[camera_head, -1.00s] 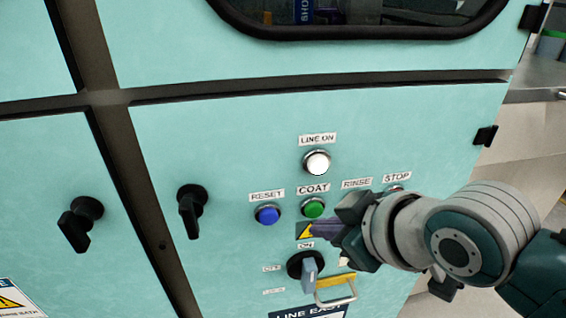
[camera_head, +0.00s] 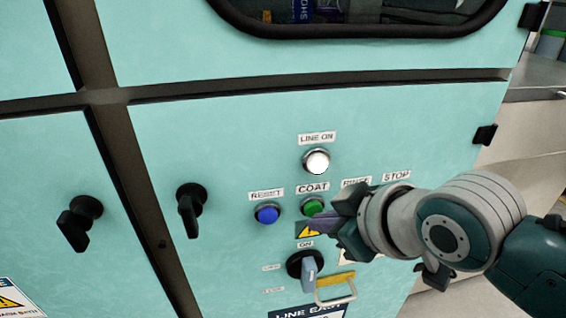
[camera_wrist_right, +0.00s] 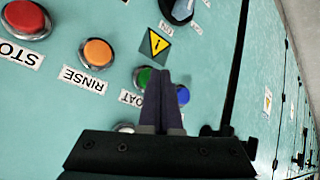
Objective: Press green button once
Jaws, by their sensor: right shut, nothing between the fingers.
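The green button (camera_head: 312,206) sits under the COAT label (camera_head: 313,188) on the teal cabinet front. My right gripper (camera_head: 310,226) is shut and empty, with its fingertips just in front of the panel, beside the lower right of the green button in the head view. In the right wrist view the green button (camera_wrist_right: 143,77) is partly hidden behind the shut fingers (camera_wrist_right: 162,75). I cannot tell whether the fingertips touch it. My left gripper is not in view.
A blue RESET button (camera_head: 267,214) is left of the green one, and a lit white LINE ON lamp (camera_head: 316,161) is above. In the right wrist view are an orange RINSE button (camera_wrist_right: 97,51) and a red STOP button (camera_wrist_right: 26,18). A rotary switch (camera_head: 306,266) is below.

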